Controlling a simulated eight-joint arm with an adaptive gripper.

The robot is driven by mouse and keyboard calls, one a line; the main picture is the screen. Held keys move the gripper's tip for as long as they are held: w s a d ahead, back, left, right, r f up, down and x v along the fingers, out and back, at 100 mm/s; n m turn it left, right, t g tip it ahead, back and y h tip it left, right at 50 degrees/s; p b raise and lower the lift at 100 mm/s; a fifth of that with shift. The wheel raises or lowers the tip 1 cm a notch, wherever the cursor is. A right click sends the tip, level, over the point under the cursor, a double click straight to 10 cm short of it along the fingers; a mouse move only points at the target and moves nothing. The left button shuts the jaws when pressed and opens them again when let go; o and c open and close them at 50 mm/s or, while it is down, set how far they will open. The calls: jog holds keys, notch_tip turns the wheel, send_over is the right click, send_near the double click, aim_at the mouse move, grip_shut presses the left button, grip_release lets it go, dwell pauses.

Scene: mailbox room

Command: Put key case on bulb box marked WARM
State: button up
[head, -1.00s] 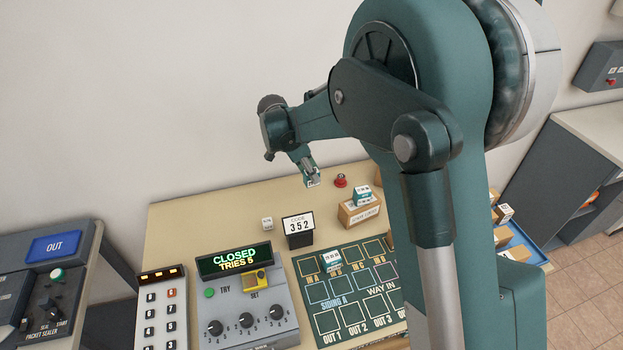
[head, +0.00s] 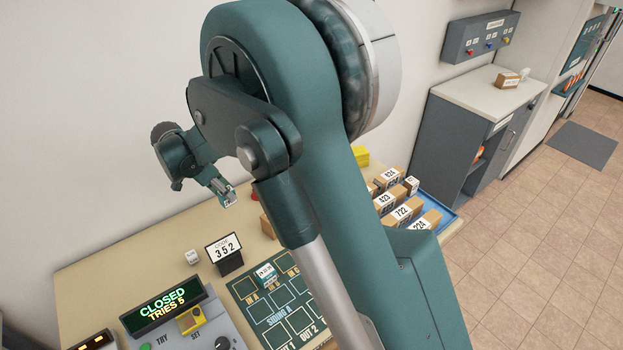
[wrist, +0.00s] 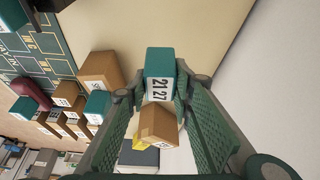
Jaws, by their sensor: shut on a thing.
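My gripper (head: 228,198) is raised above the back of the beige table, near the wall. I cannot pick out a key case for certain. No label reading WARM is legible, so I cannot tell which box is the marked bulb box.
Several numbered cartons (head: 402,212) stand at right. A cabinet (head: 478,100) is beyond.

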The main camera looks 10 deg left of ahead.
jog(key=w+d+r+p, duration=0.2)
jog(key=w+d, duration=0.3)
jog(key=d, duration=0.6)
jog(key=w+d+r+p, duration=0.2)
jog(key=w+d+r, duration=0.3)
jog(key=d, duration=0.6)
jog(key=w+d+r+m+p, duration=0.1)
jog(key=w+d+r, duration=0.3)
jog(key=d, duration=0.7)
jog(key=w+p, duration=0.1)
jog(key=w, duration=0.1)
jog(key=shift+w+d, duration=0.3)
jog(key=shift+f+p, duration=0.3)
jog(key=shift+f, duration=2.75)
jog(key=shift+f, duration=1.85)
jog(key=shift+f, duration=0.2)
jog(key=o, duration=0.9)
